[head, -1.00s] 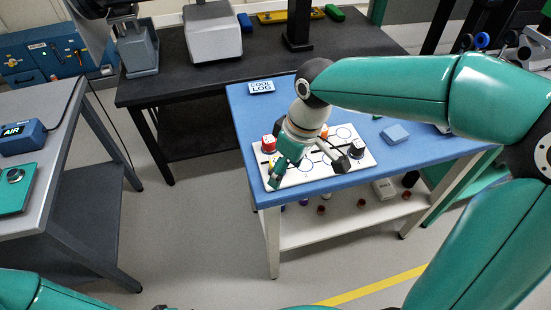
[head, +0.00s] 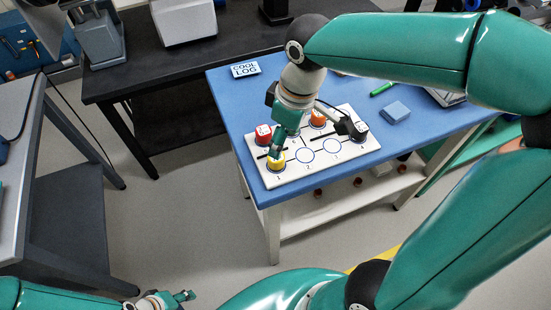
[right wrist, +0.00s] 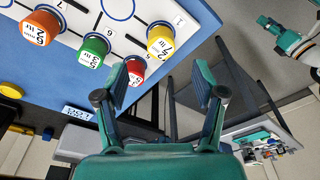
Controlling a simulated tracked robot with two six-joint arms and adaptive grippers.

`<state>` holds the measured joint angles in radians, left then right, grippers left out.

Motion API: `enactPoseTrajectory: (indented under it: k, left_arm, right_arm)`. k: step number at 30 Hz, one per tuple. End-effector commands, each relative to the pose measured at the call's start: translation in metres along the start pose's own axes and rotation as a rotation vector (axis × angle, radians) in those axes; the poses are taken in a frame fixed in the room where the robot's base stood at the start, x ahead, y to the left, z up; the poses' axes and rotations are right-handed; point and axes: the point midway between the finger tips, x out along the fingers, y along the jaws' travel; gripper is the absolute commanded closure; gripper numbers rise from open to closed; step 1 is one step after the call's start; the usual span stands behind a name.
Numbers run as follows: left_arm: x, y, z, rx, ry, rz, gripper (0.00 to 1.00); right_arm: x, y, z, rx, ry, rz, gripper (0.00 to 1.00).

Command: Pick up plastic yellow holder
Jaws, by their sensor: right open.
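The yellow plastic holder (head: 276,160) stands on spot 1, at the near left corner of the white board (head: 306,172). It also shows in the right wrist view (right wrist: 161,40), upper middle, with a white label. My right gripper (head: 281,142) is over the board, its fingers just behind and above the yellow holder in the head view. In the right wrist view this gripper (right wrist: 160,70) is open and empty, with the yellow holder beyond the gap between its fingertips. My left gripper (head: 178,298) is low at the bottom left, away from the board; its opening is unclear.
Red (head: 263,132), orange (head: 318,117) and black (head: 359,131) holders stand on the board. A green one (right wrist: 93,52) shows in the right wrist view.

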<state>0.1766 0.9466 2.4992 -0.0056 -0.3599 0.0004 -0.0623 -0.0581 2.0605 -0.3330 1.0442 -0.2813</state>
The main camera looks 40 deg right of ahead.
Motion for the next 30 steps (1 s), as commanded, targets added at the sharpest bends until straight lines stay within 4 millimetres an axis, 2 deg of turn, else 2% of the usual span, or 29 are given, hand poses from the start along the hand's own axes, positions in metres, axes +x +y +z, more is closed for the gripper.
enactPoseTrajectory:
  k: [1, 3, 11, 21, 30]
  left_arm:
    - [0.002, -0.001, 0.0, 0.0, 0.0, 0.0, 0.6]
    - [0.002, -0.001, 0.0, 0.0, 0.0, 0.0, 0.6]
    - [0.002, -0.001, 0.0, 0.0, 0.001, 0.0, 0.6]
    - [0.001, -0.001, 0.0, 0.0, 0.001, 0.0, 0.6]
    - [0.001, -0.001, 0.0, 0.0, 0.0, 0.0, 0.6]
  right_arm:
    - [0.011, 0.0, 0.002, 0.002, -0.004, -0.002, 0.31]
    - [0.021, 0.0, 0.001, 0.002, -0.004, 0.0, 0.31]
    - [0.038, 0.001, 0.001, 0.003, -0.002, 0.0, 0.31]
    - [0.081, 0.0, -0.005, 0.003, -0.002, -0.001, 0.31]
    - [0.086, 0.0, -0.005, 0.004, 0.001, 0.0, 0.31]
